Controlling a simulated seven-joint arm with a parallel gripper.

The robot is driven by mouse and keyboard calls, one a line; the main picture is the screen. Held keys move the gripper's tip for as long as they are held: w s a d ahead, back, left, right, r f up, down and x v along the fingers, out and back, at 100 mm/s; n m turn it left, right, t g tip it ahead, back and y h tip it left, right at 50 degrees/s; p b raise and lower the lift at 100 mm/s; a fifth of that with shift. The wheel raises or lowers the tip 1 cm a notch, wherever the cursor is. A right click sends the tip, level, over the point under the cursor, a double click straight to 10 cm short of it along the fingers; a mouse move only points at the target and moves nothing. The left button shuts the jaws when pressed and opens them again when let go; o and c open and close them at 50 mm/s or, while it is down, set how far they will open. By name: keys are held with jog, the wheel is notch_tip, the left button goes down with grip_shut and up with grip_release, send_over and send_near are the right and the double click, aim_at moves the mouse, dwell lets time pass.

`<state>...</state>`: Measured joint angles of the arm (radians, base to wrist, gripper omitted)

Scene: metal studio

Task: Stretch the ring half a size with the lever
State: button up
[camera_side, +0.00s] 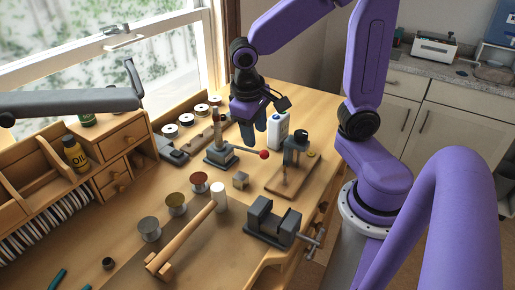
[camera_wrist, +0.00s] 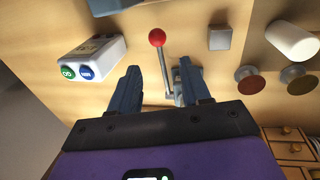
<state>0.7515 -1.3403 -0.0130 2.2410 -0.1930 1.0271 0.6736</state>
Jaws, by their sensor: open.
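The ring stretcher (camera_side: 220,156) stands on the bench in the side view, a grey base with an upright post. Its lever, tipped with a red ball (camera_side: 263,154), reaches out to the right. In the wrist view the red ball (camera_wrist: 156,38) and the lever rod (camera_wrist: 166,72) show ahead of and between my fingers. My gripper (camera_side: 253,132) is open and empty, pointing down above and behind the lever in the side view; its two fingers also show in the wrist view (camera_wrist: 160,68). I see no contact with the lever. The ring is too small or hidden to make out.
A drill stand (camera_side: 296,150) on a wooden board and a grey vise (camera_side: 272,222) are further right.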

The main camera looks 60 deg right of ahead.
aim_at(258, 152)
jog(key=f, duration=0.3)
jog(key=d+f, duration=0.1)
jog(key=f, duration=0.2)
jog(key=shift+d+f, duration=0.2)
jog(key=shift+f, duration=0.2)
grip_shut()
